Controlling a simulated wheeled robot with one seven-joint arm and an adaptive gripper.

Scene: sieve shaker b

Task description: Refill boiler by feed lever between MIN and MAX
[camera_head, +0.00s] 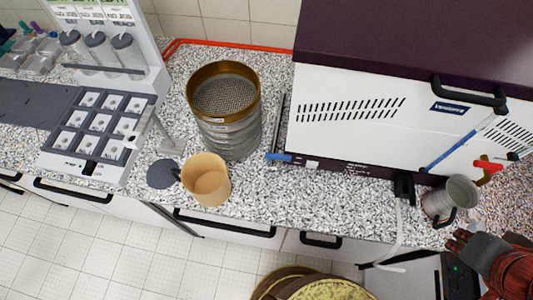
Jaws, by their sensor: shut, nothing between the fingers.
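The boiler seems to be the large white machine (350,110) with a dark purple top, standing on the counter at the right. A slanted blue tube (455,145) runs up its front and may be the level gauge; I cannot read any MIN or MAX marks. A red lever (489,165) sticks out at its right front. A blue lever (279,157) sits at its lower left corner. I cannot tell which one is the feed lever. My gripper (459,241) is at the lower right, shut and empty, below a metal cup and apart from both levers.
The metal cup (458,190) stands below the red lever. A black fitting with a pale hose (399,225) hangs at the counter edge. A sieve stack (232,135) and a tan mug (207,183) stand left of the machine. A round tub (330,290) is below the counter.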

